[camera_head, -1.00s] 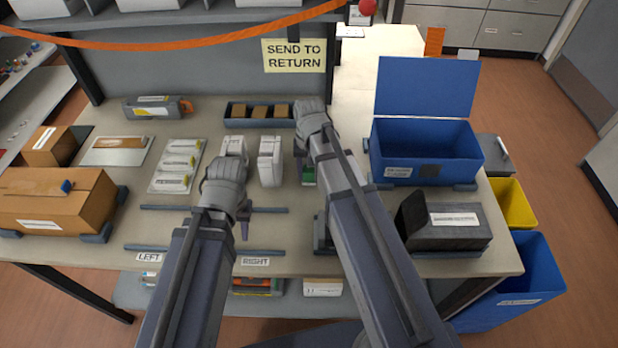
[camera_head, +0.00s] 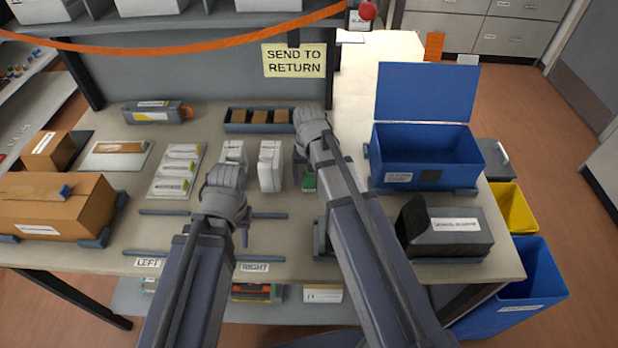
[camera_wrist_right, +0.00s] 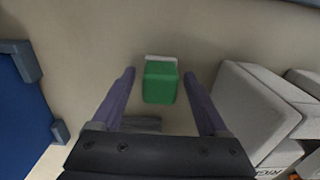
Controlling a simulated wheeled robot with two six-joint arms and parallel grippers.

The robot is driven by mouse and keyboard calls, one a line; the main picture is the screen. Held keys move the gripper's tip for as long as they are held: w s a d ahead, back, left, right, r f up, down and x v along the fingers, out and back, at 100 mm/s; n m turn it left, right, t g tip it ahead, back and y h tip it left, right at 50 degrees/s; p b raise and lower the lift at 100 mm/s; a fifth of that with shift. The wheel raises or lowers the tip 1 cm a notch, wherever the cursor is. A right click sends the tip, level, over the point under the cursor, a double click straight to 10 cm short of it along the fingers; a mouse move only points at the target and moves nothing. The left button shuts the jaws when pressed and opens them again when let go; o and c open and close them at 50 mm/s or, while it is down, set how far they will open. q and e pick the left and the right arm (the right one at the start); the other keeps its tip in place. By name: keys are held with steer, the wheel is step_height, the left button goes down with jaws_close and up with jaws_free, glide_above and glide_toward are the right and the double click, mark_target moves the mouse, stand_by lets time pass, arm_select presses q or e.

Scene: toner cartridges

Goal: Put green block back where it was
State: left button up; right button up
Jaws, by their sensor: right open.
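The green block (camera_head: 309,182) shows in the camera_head view just below my right gripper, partly hidden by my right arm. In the right wrist view the green block (camera_wrist_right: 160,83) lies between the two fingers, with a pale strip along its far edge. My right gripper (camera_wrist_right: 160,76) is open, with a gap between each finger and the block. I cannot tell how far the fingertips are above the table. My left gripper (camera_head: 244,236) points down over the front of the table, below two white boxes; its finger gap is not clear.
White boxes (camera_head: 270,166) stand left of the green block. A tray with brown blocks (camera_head: 259,128) lies behind. An open blue bin (camera_head: 425,158) and a black box (camera_head: 444,228) are on the right. Grey rails (camera_head: 165,212) lie near the LEFT and RIGHT labels.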

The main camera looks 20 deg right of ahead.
step_height(320, 180, up, 12)
steer(key=p, duration=1.2)
steer(key=s+a+n+h, duration=0.1)
steer(key=s+a+n, duration=0.6)
steer(key=s+a, duration=0.3)
steer(key=s, duration=0.4)
steer(key=shift+s+a+r, duration=0.15)
steer(key=shift+a+r, duration=0.05)
steer(key=shift+a, duration=0.05)
